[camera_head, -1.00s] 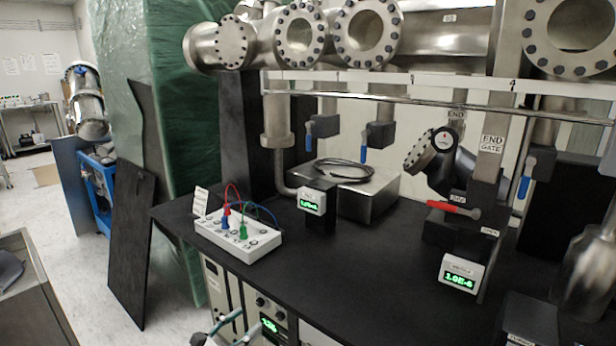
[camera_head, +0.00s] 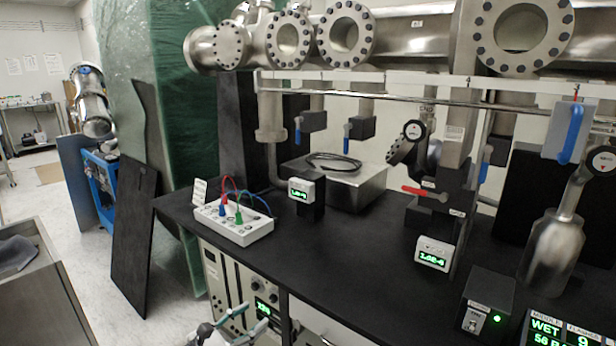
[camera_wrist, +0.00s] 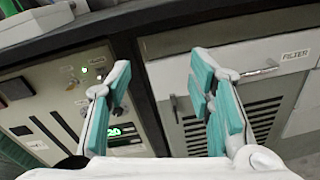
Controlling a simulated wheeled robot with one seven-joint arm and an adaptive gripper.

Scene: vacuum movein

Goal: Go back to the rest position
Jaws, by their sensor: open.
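My gripper (camera_wrist: 160,105) is open and empty in the wrist view, its two teal-padded fingers spread wide. It is in front of the cabinets under the black bench, with nothing between its fingers but the cabinet fronts behind. In the head view, part of my gripper (camera_head: 232,330) shows at the bottom edge, low in front of the bench. The rest of the arm is out of the picture.
The black bench top (camera_head: 340,262) carries a white box with coloured leads (camera_head: 232,222), green displays (camera_head: 433,254) and a steel box (camera_head: 345,185). Steel pipes (camera_head: 420,40) run above.

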